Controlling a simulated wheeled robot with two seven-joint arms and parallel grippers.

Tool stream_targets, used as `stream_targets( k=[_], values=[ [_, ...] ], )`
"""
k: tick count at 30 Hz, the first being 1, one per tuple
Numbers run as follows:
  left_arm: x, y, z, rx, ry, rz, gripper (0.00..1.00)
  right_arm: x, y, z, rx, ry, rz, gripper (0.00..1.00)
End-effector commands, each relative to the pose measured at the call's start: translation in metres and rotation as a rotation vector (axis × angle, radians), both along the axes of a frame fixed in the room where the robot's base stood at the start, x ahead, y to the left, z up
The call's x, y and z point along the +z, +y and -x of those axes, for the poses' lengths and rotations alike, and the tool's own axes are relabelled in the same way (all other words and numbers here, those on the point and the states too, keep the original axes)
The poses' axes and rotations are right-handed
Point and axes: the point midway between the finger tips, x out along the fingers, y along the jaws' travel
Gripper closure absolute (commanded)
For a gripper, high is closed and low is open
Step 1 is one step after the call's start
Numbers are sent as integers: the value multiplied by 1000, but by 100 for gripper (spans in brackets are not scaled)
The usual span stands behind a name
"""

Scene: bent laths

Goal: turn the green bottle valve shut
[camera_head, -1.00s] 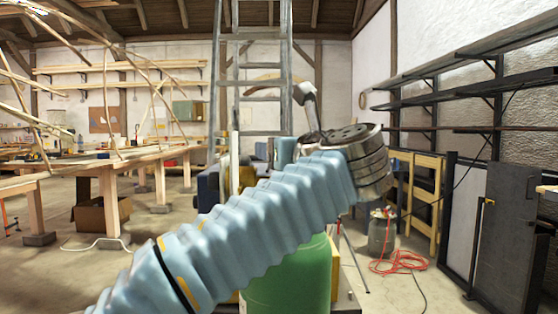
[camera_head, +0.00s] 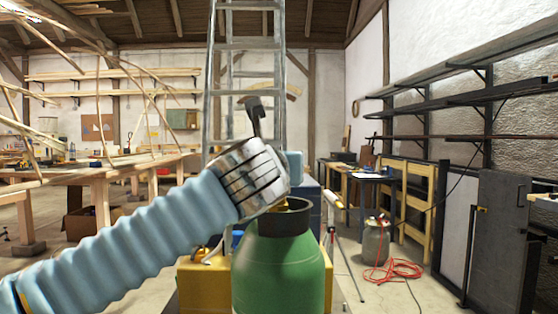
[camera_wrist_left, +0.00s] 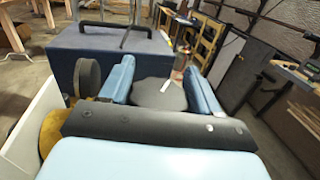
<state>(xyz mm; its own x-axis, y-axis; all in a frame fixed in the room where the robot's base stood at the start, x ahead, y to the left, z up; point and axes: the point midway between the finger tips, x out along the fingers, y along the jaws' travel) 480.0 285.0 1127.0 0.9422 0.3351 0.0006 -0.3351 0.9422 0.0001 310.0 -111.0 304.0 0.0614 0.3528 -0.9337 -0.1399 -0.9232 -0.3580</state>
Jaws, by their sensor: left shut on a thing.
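The green bottle (camera_head: 278,272) stands upright in the head view, with a dark open collar (camera_head: 284,218) at its top. My left arm reaches in from the left, and its metal wrist is over the collar's left side. This wrist hides most of the valve and the fingers in the head view. In the left wrist view, my left gripper (camera_wrist_left: 160,75) has its two blue fingers on either side of a dark round piece, apparently the valve (camera_wrist_left: 158,95), and is shut on it. My right gripper is not in view.
A yellow box (camera_head: 200,285) is beside the bottle on the left. A ladder (camera_head: 245,80) stands behind it. A grey bottle (camera_head: 376,243) and red hose (camera_head: 392,270) are on the floor to the right. Workbenches fill the left.

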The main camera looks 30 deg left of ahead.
Motion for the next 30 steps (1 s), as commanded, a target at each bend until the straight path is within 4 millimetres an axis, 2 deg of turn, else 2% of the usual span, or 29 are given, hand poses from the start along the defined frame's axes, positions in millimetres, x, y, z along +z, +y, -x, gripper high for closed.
stream_targets(
  k=[12,13,17,26,30],
  values=[
    [-1,0,-1,-7,3,1,69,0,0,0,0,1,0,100],
    [-1,0,-1,-7,3,1,37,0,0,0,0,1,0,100],
    [-1,0,-1,-7,2,1,18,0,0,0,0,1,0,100],
    [1,0,0,-6,1,0,18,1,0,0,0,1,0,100],
    [18,1,0,-4,0,1,18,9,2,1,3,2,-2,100]
  ],
)
